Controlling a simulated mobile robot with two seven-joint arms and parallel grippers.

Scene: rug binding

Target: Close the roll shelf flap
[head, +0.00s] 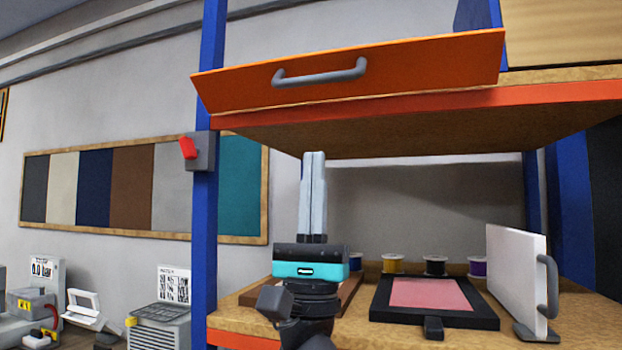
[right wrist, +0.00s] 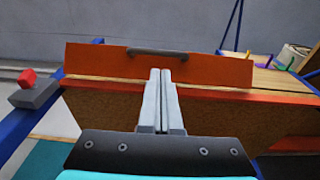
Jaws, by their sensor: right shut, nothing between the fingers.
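The roll shelf flap (head: 420,72) is an orange panel with a grey bar handle (head: 320,73). It stands along the front edge of the upper shelf and leans outward at the top, partly open. My right gripper (head: 313,157) points up, shut and empty, below the shelf's front edge and apart from the flap in the head view. In the right wrist view the gripper's fingertips (right wrist: 160,72) overlap the lower part of the flap (right wrist: 215,70), just under the handle (right wrist: 158,52); whether they touch cannot be told. My left gripper is not in view.
Blue posts (head: 204,230) frame the shelf, one with a red switch (head: 187,148). The lower shelf holds a black-framed pink pad (head: 433,292), several spools (head: 434,265) and a white panel with a handle (head: 515,278). Room between the shelves is mostly free.

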